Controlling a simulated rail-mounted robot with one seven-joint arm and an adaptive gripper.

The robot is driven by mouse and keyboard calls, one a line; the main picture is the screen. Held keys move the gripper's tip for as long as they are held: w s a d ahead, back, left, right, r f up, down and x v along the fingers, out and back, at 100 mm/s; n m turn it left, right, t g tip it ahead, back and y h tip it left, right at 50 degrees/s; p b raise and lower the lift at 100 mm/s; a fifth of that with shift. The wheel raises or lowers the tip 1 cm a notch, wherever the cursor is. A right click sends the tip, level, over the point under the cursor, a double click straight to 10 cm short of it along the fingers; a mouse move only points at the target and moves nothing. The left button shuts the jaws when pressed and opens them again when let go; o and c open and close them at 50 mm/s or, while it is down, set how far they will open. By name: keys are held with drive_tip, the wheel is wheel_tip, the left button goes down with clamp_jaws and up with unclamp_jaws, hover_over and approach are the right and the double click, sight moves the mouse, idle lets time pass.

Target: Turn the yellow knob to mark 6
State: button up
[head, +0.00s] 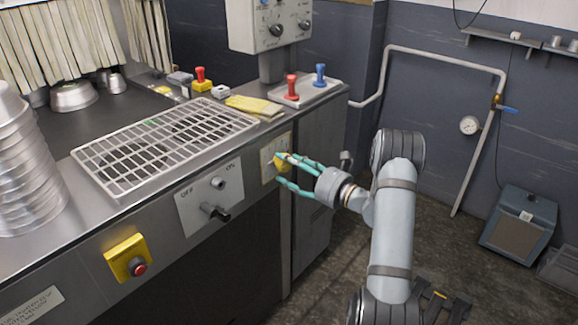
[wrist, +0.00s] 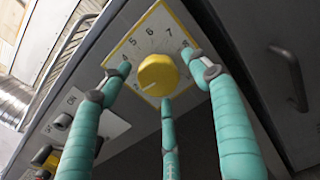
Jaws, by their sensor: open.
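The yellow knob (wrist: 158,75) sits on a pale dial plate (wrist: 148,42) with the numbers 5, 6 and 7 readable along its upper part. A pale pointer line shows on the knob's lower-left side, away from the 6. In the head view the knob (head: 281,161) is on the counter's front panel, partly covered by my fingers. My gripper (head: 282,169) is open in front of it, its three teal fingers spread around the knob. In the wrist view the fingertips lie left, right and below the knob; I cannot tell whether any touches it.
Left of the dial is an OFF/ON panel (head: 199,192) with a black switch, then a yellow box with a red button (head: 138,267). A wire rack (head: 165,143) and a tray with red and blue handles (head: 306,94) are on the counter. The floor to the right is partly clear.

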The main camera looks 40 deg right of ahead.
drive_tip(key=shift+w, duration=0.15)
drive_tip(key=shift+c, duration=0.9)
drive_tip(key=c, duration=0.9)
drive_tip(key=shift+c, duration=0.3)
